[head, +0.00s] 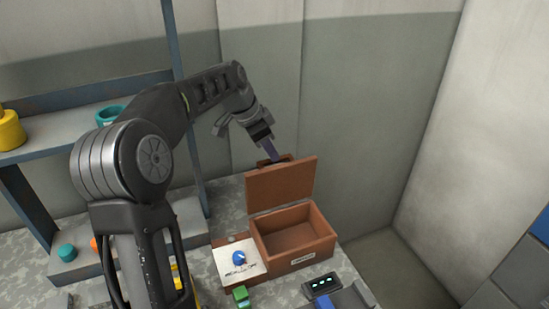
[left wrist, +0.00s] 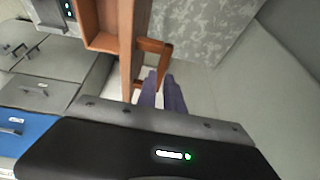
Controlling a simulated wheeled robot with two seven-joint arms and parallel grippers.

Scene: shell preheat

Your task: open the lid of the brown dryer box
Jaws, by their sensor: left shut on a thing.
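The brown dryer box (head: 306,257) stands on the speckled counter in the head view, its inside showing empty. Its lid (head: 280,187) is raised, standing roughly upright at the back edge of the box. My left gripper (head: 272,155) is at the top of the lid, shut on the lid's handle (head: 285,159). In the left wrist view the purple fingers (left wrist: 162,82) meet the brown handle (left wrist: 153,46), which sticks out from the lid (left wrist: 127,50). The exact contact is partly hidden. My right gripper is not in view.
A control panel with a blue knob (head: 239,258) sits left of the box. A green block (head: 241,296) and a dark device with lit dots (head: 322,285) are in front. A shelf (head: 85,116) stands left; walls rise behind and right.

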